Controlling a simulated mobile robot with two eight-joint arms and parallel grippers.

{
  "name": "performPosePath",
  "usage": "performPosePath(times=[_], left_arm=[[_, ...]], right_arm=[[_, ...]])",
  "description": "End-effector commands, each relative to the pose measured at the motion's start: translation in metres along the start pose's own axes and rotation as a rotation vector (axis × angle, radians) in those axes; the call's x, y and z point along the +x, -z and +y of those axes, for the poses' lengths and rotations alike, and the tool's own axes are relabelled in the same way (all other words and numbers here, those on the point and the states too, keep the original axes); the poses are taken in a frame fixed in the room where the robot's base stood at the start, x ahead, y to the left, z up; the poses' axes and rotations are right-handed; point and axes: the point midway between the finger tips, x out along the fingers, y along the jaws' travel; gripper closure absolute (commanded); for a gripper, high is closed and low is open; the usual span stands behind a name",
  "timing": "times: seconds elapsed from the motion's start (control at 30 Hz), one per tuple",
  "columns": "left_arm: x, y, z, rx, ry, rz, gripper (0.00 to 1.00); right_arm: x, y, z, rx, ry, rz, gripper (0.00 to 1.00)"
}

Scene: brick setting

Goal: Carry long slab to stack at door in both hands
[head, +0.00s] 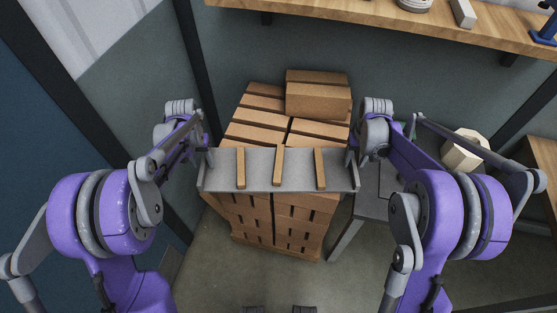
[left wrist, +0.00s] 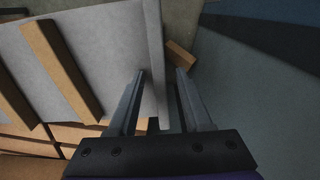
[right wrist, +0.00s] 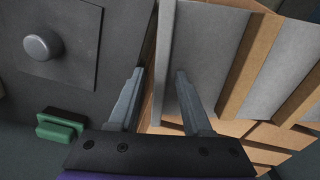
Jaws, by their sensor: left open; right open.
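The long slab (head: 260,167) is a grey board with raised ends and three wooden strips across it. It lies over the near part of the stack (head: 270,215) of brown bricks or boxes. My left gripper (head: 206,160) is at the slab's left end; in the left wrist view its open fingers (left wrist: 160,85) stand on either side of the slab's raised end (left wrist: 154,50). My right gripper (head: 354,158) is at the right end; in the right wrist view its open fingers (right wrist: 160,85) straddle the raised end (right wrist: 165,50). I cannot tell whether the fingers touch it.
A wooden shelf (head: 340,18) with objects runs along the back wall. A grey bench or cabinet (head: 372,200) stands close to the right of the stack. A cream block (head: 461,152) sits behind my right arm. Floor (head: 270,285) shows in front of the stack.

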Motion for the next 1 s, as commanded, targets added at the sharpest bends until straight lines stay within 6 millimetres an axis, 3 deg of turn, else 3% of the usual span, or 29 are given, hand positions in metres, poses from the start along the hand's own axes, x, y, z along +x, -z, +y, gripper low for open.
performPosePath(times=[0.23,0.7,1.0], left_arm=[[-0.009,0.0,0.0,0.0,0.0,0.0,0.5],[-0.1,0.001,0.0,0.0,0.0,-0.001,0.5],[-0.12,0.001,0.0,0.0,0.0,-0.001,0.5]], right_arm=[[0.0,0.0,0.0,0.0,0.0,0.0,0.5],[0.0,0.0,0.0,0.0,0.0,0.0,0.5],[-0.008,-0.001,0.0,0.0,0.0,0.0,0.5]])
